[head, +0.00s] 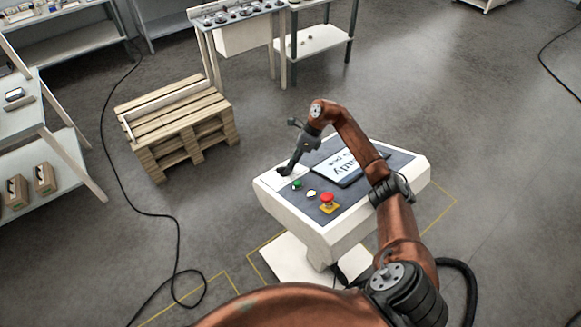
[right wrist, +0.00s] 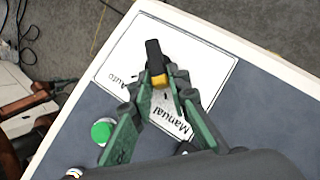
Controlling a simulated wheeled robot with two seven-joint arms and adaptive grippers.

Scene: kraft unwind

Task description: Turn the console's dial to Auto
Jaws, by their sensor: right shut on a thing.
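The console (head: 335,225) is a white pedestal with a sloping blue-grey panel. In the right wrist view, its dial (right wrist: 154,52) is a black bar-shaped knob with a yellow end, on a white plate (right wrist: 215,62) printed "Auto" and "Manual". My right gripper (right wrist: 165,77) is shut on the dial, its green-padded fingers on either side of the yellow end. Fingers and knob partly cover the plate, and I cannot tell which word the knob points to. In the head view, my right gripper (head: 287,170) reaches the panel's left end and hides most of the dial. My left gripper is not in view.
Beside the dial plate are a green button (head: 297,185), a white button (head: 311,194) and a red mushroom button (head: 327,200). A tilted screen (head: 345,165) stands behind them, under my right arm. A wooden pallet (head: 180,120) and a black floor cable (head: 150,213) lie left.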

